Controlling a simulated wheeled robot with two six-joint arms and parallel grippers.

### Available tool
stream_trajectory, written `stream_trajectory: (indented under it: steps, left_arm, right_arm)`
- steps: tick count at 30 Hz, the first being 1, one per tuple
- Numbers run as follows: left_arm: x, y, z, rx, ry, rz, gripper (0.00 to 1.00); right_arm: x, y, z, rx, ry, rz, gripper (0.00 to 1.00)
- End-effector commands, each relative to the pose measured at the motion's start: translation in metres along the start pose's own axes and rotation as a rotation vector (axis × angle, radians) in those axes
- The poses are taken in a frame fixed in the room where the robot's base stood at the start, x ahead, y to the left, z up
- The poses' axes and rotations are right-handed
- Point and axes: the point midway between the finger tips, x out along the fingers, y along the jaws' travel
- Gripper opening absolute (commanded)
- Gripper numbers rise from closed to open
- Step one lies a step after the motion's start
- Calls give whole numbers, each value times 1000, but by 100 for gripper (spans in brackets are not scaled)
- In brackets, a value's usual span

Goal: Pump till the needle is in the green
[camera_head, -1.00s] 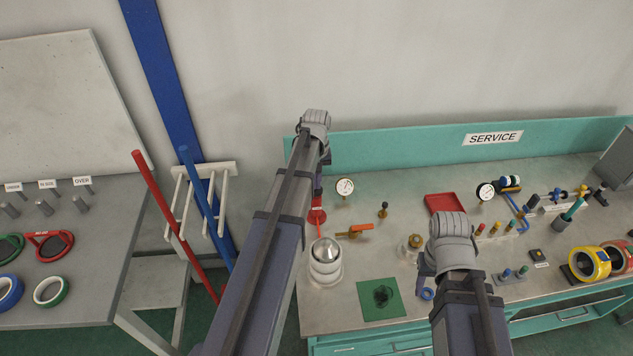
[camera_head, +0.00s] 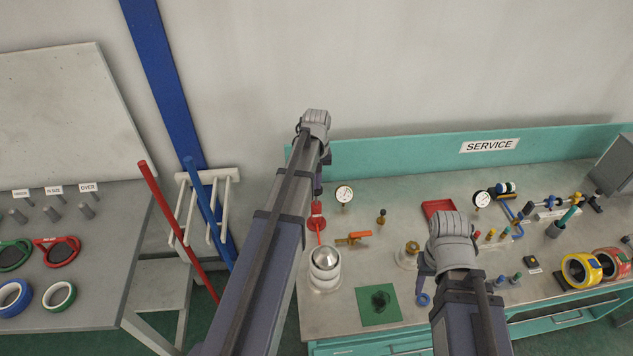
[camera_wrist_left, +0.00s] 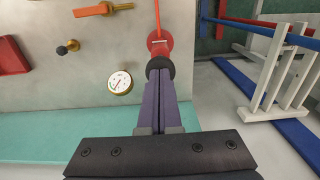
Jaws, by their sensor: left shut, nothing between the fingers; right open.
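The red pump (camera_head: 317,219) stands on the bench, partly hidden behind my left arm in the head view. In the left wrist view its red body (camera_wrist_left: 160,42) has a black round end (camera_wrist_left: 159,64) at the fingertips. My left gripper (camera_wrist_left: 160,82) is shut with nothing between its fingers; its tips touch or nearly touch that black end. A round white gauge (camera_head: 344,194) stands beside the pump; it also shows in the left wrist view (camera_wrist_left: 120,82). Its needle is too small to read against colours. My right gripper (camera_head: 424,272) is open and empty above the bench.
A silver-domed canister (camera_head: 325,262), an orange-handled valve (camera_head: 354,238), a green mat (camera_head: 378,306) and a red tray (camera_head: 438,208) lie around the bench. A second gauge (camera_head: 482,199) stands farther right. A white rack (camera_head: 207,205) with red and blue poles stands left.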

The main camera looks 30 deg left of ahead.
Motion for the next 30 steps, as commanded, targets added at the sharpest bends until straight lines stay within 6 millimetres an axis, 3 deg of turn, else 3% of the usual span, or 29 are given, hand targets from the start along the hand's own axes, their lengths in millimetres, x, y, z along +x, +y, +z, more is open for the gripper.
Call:
stream_trajectory:
  steps: [1, 15, 21, 30]
  left_arm:
    - [-16, 0, 0, 0, 0, 0, 0]
    - [-85, 0, -2, 0, 3, 0, 0]
    - [-98, 0, -2, 0, 3, 0, 0]
    - [-97, 0, -2, 0, 3, 0, 0]
  right_arm:
    - [-16, 2, 1, 2, 0, -1, 46]
    - [-85, 8, 5, 10, -1, -2, 46]
    - [-97, 9, 6, 8, -2, -2, 46]
    - [-96, 9, 6, 7, -2, -2, 46]
